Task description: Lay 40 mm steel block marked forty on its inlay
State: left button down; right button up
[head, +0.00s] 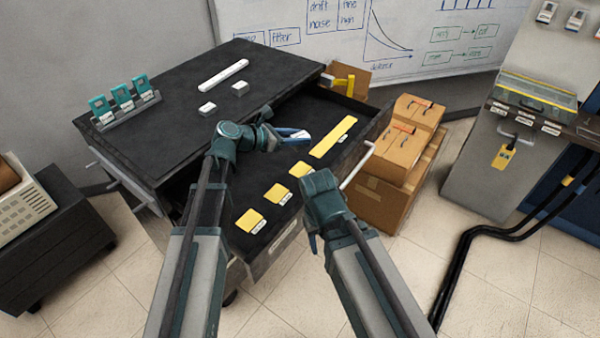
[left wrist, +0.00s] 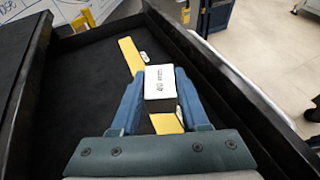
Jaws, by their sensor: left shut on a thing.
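My left gripper (head: 298,134) is shut on the 40 mm steel block (left wrist: 160,82), a pale block whose top label reads 40 mm in the left wrist view. It is held above the open drawer (head: 262,262); its pale end shows in the head view (head: 304,135). Yellow inlays lie on the black drawer floor: a long one (head: 334,138) and three smaller ones (head: 300,169), (head: 277,194), (head: 250,220). In the left wrist view, a yellow inlay (left wrist: 166,123) shows partly below the block. Inlay labels are too small to read. My right gripper (head: 314,240) is by the drawer's front edge, its jaws unclear.
On the black cabinet top (head: 170,130) lie a long pale block (head: 223,74) and two small ones (head: 207,108), (head: 240,88), beside a rack of teal items (head: 122,98). Cardboard boxes (head: 405,150) stand right of the drawer. The drawer walls and white handle (head: 357,166) border the space.

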pick_arm(q)
jog(key=b, duration=0.6)
send_over(299, 170)
jog(key=shift+f, duration=3.15)
jog(key=shift+f, duration=0.1)
notch_tip(299, 170, down, 4)
jog(key=b, duration=0.3)
jog(key=shift+r+b, duration=0.25)
jog(key=shift+b, duration=0.15)
jog(key=shift+f, duration=0.2)
jog(key=shift+c, duration=2)
grip_release()
jog(key=shift+r, duration=0.1)
jog(key=shift+r, duration=0.1)
